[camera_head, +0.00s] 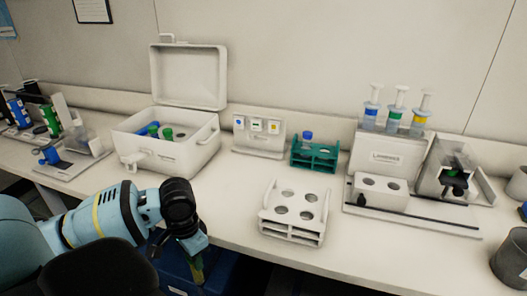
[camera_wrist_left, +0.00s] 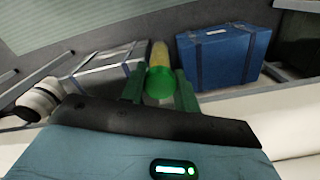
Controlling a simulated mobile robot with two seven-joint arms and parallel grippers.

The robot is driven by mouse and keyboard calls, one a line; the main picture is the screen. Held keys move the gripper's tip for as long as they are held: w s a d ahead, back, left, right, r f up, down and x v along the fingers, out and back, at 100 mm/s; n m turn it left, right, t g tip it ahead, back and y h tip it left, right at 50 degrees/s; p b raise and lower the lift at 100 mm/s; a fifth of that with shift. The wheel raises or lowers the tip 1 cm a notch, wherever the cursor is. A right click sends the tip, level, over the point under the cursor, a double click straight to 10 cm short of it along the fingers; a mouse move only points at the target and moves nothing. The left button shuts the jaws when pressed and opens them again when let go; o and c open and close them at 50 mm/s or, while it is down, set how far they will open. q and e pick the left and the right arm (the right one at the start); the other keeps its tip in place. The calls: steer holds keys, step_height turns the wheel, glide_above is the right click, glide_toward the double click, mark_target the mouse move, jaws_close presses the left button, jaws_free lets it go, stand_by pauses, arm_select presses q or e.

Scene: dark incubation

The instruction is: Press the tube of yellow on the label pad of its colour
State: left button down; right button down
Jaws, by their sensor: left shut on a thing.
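My left gripper (camera_head: 195,264) hangs low at the front edge of the bench, left of the white rack. It is shut on a tube (camera_wrist_left: 159,58) with a yellowish body and a green end facing the wrist camera. In the head view, little of the tube shows below the fingers. The label stand (camera_head: 258,142) is at the back of the bench, with blue, green and yellow pads in a row. The yellow label pad (camera_head: 273,127) is the right one. The gripper is well apart from it. My right gripper is not in view.
An open white box (camera_head: 180,155) holds tubes with blue and green caps. A green rack (camera_head: 314,158) holds a blue-capped tube. A white rack (camera_head: 294,226) stands in front. A machine with syringes (camera_head: 385,155) is on the right. Clear bench lies before the label stand.

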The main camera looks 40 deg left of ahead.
arm_select(q)
steer(key=w+a+r+m+b, duration=0.1)
steer(key=a+r, duration=0.3)
steer(key=r, duration=0.5)
steer(key=shift+w+r+m, duration=0.15)
steer(key=shift+w+m, duration=0.15)
steer(key=shift+m, duration=0.1)
steer(key=shift+r, duration=0.2)
